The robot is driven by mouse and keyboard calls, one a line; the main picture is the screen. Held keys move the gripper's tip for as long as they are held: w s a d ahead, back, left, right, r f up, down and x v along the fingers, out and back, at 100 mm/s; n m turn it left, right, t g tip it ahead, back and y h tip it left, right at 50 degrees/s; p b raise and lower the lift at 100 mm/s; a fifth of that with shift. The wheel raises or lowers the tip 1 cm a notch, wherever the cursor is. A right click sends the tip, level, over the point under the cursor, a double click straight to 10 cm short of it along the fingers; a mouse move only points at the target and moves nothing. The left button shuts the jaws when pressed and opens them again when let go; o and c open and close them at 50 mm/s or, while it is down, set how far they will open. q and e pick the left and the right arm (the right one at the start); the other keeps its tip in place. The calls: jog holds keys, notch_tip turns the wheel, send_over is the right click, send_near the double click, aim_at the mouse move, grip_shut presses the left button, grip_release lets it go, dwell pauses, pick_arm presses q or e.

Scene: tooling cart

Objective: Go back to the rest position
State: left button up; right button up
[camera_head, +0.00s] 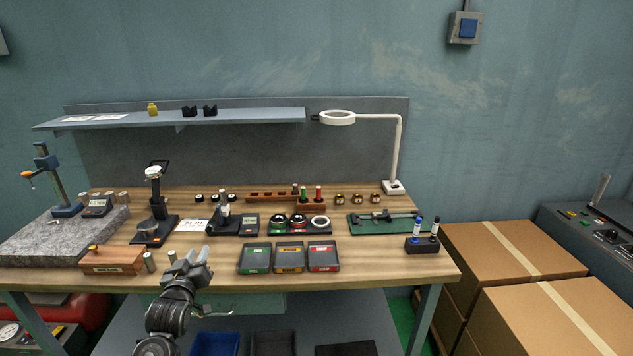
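My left gripper (188,262) is in the lower left of the head view, at the front edge of the wooden workbench (400,262). Its fingers point away from me over the bench. A small metal cylinder (172,256) shows just beside the fingertips; I cannot tell whether it touches them. The fingers look apart, with nothing clearly between them. My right gripper is not in view.
Three small trays, green (255,258), yellow (290,257) and red (324,256), lie right of my gripper. A wooden block (112,261) and a granite plate (60,240) are to the left. Cardboard boxes (505,250) stand right of the bench. A lamp (396,150) rises at the back.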

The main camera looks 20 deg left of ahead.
pick_arm(q)
jog(key=s+d+f+m+g+h, duration=0.3)
jog(key=s+d+f+m+g, duration=0.15)
jog(key=s+d+f, duration=0.75)
jog(key=s+d+f+m+g+h, duration=0.1)
jog(key=s+d+f+g, duration=0.2)
jog(key=s, duration=0.4)
jog(key=s+d+f+m+g+h, duration=0.1)
jog(key=s+d+m+g, duration=0.15)
jog(key=s+d, duration=0.4)
jog(key=s+d+f+m+g+h, duration=0.1)
jog(key=s+d+f+g, duration=0.2)
jog(key=s, duration=0.6)
notch_tip(320, 180, down, 27)
jog(key=s+g, duration=0.1)
jog(key=g, duration=0.1)
jog(key=s+a+f, duration=0.1)
jog(key=s+f, duration=0.6)
jog(key=s, duration=0.1)
jog(key=s+a+f+g, duration=0.1)
jog(key=s+a+f, duration=0.1)
jog(key=s+f, duration=0.5)
jog(key=shift+s+a+f, duration=0.2)
jog(key=shift+s+a, duration=0.05)
jog(key=shift+s, duration=0.3)
